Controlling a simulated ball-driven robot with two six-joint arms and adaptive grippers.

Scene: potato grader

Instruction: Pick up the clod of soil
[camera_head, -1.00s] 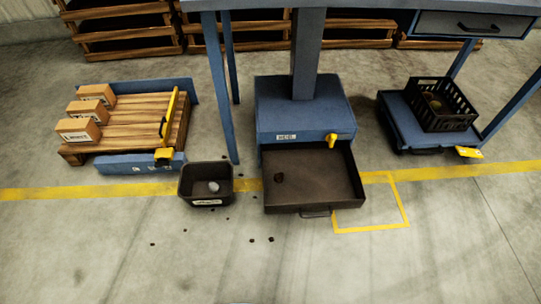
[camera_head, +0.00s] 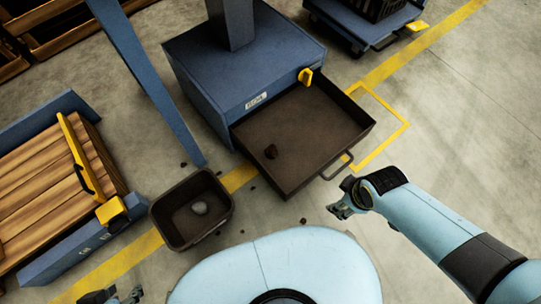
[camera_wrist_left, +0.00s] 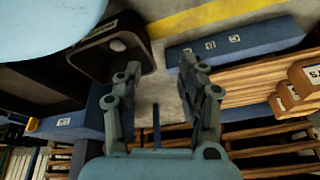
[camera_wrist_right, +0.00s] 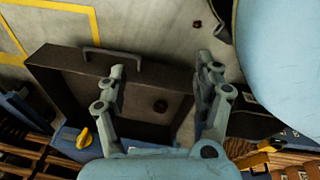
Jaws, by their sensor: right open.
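The clod of soil (camera_head: 270,152) is a small dark brown lump lying in the open brown tray drawer (camera_head: 318,118), near its left side. It also shows in the right wrist view (camera_wrist_right: 160,106), between and beyond the fingers. My left gripper (camera_head: 112,296) is at the bottom left edge of the head view, partly cut off. In the left wrist view (camera_wrist_left: 160,78) its fingers are apart with nothing between them.
A black bin (camera_head: 160,215) with a grey stone (camera_head: 199,208) stands left of the drawer. A blue cabinet (camera_head: 240,70) stands behind the drawer. A wooden pallet (camera_head: 50,190) with a yellow bar is at left. Small dark crumbs lie on the floor. Open floor is at right.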

